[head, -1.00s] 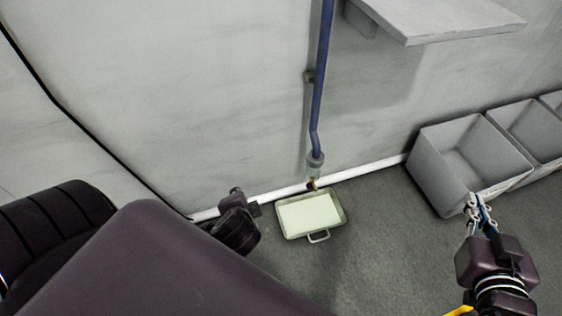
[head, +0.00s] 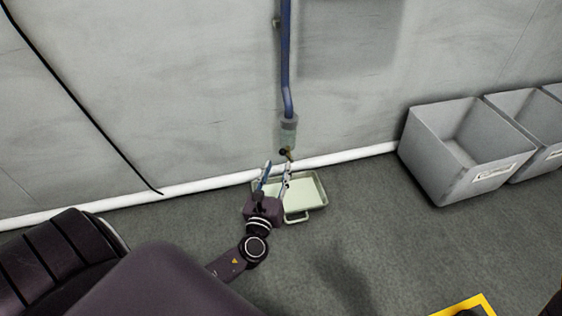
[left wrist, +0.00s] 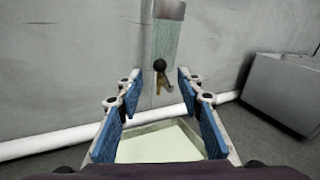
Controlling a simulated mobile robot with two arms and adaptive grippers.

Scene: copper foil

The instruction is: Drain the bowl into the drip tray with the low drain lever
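A clear section (head: 288,132) ends the blue drain pipe (head: 286,70) low on the wall. Below it sits the small drain lever with a dark round knob (head: 283,152); it also shows in the left wrist view (left wrist: 160,66), above a brass-coloured spout (left wrist: 162,83). The pale drip tray (head: 322,190) lies on the floor beneath, partly hidden by my left gripper (head: 277,167). That gripper is open and empty, with the lever seen between and beyond its fingertips in the left wrist view (left wrist: 160,80). The bowl is not in view. My right gripper is not in view.
Grey bins (head: 450,165) stand on the floor by the wall at the right. A white skirting pipe (head: 220,183) runs along the wall's foot. A yellow-edged item (head: 470,306) shows at the bottom edge. The floor between is clear.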

